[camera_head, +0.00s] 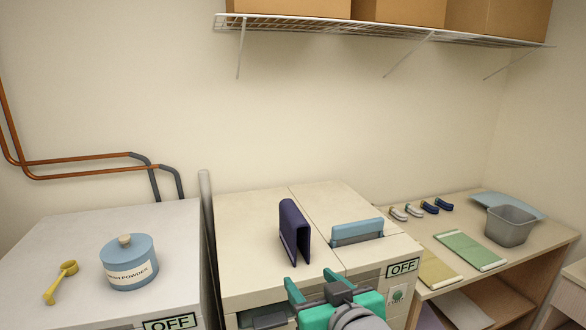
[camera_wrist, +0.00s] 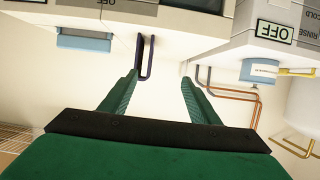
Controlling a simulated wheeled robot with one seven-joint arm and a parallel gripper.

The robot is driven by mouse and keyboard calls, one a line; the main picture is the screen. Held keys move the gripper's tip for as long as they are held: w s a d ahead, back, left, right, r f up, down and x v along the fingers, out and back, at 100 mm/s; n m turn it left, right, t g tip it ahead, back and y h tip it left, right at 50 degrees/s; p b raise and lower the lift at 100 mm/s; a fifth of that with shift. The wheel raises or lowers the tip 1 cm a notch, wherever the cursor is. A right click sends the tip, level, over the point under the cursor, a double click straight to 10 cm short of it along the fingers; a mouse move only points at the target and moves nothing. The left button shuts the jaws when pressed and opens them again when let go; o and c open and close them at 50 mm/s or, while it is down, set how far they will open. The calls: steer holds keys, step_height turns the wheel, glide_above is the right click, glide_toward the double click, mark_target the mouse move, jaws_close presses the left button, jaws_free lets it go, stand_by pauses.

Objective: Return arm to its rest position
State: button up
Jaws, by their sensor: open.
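My gripper (camera_head: 311,279) is at the bottom middle of the head view, in front of the middle machine. Its two green fingers are apart with nothing between them. In the wrist view, which looks upside down, the open fingers (camera_wrist: 159,82) also stand empty. A dark navy folded piece (camera_head: 295,232) stands on top of the middle machine (camera_head: 252,222), just behind and left of the fingers in the head view. The same piece (camera_wrist: 145,58) shows beyond the fingertips in the wrist view, apart from them. Most of my arm is out of view.
A blue powder jar (camera_head: 129,266) and yellow scoop (camera_head: 62,281) sit on the left machine. A light blue piece (camera_head: 356,230) sits in the middle machine's top. A wooden table (camera_head: 467,219) at right holds folded cloths, several small items and a grey bin (camera_head: 509,226). A wire shelf (camera_head: 380,31) hangs above.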

step_height(320, 180, down, 17)
steer(key=a+m+t+h, duration=0.1)
steer(key=a+m, duration=0.1)
steer(key=m, duration=0.2)
steer(key=s+f+m+h, duration=0.2)
steer(key=s+f, duration=0.5)
steer(key=f, duration=0.4)
steer(key=s+f+h, duration=0.2)
steer(key=s+f, duration=0.5)
steer(key=s, duration=0.6)
steer(key=s+a+n+t, duration=0.1)
steer(key=s+n, duration=0.1)
steer(key=s, duration=1.3)
steer(key=shift+s+a+r+y, duration=0.15)
steer(key=shift+s+a+y, duration=0.15)
steer(key=shift+s, duration=0.1)
